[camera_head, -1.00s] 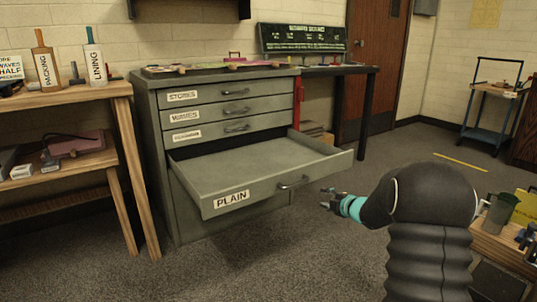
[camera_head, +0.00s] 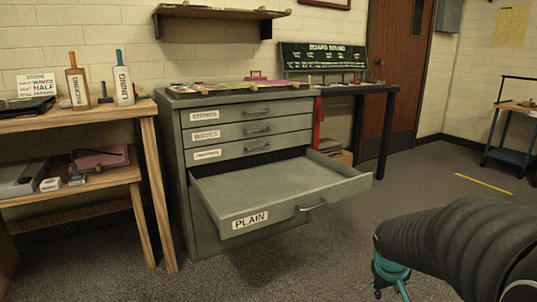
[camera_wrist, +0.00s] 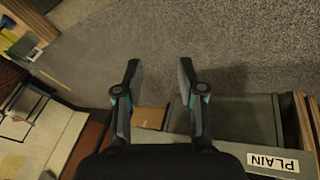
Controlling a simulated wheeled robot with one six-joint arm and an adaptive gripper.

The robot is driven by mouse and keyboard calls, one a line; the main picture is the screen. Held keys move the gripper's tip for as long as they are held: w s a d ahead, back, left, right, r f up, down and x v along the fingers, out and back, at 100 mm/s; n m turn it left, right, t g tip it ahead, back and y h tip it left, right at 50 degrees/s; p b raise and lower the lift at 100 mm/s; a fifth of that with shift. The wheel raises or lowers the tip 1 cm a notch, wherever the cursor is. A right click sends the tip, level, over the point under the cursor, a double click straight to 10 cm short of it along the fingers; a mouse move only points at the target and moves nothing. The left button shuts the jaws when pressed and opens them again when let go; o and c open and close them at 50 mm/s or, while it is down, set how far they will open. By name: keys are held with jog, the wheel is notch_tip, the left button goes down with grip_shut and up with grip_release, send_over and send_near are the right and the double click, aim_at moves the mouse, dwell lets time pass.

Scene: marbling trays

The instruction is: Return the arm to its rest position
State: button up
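My arm fills the lower right corner of the head view. My gripper (camera_head: 390,287) hangs at its end, partly cut off by the bottom edge of the picture. In the wrist view my gripper (camera_wrist: 158,74) has its two fingers well apart with nothing between them, and carpet shows beyond the tips. The grey drawer labelled PLAIN (camera_head: 275,191) is pulled out of the cabinet and looks empty. My gripper is to the right of and in front of it, apart from its handle (camera_head: 312,205). The PLAIN label (camera_wrist: 273,162) shows at the lower right of the wrist view.
The grey cabinet (camera_head: 172,120) has several closed drawers above the PLAIN one. A wooden bench (camera_head: 160,190) with bottles and a sign stands at left. A dark table (camera_head: 388,125) with a green board (camera_head: 322,56) is behind. Carpet (camera_head: 400,195) lies open toward the blue cart (camera_head: 510,158).

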jog(key=s+a+r+t+y+p, duration=0.1)
jog(key=s+a+r+p, duration=0.2)
jog(key=s+a+r, duration=0.3)
jog(key=s+a+r+m+y+p, duration=0.1)
jog(key=s+a+r+p, duration=0.2)
jog(key=s+a+r, duration=0.3)
jog(key=shift+s+a+r+t+y, duration=0.4)
jog(key=shift+s+r, duration=1.35)
jog(key=shift+s, duration=1.6)
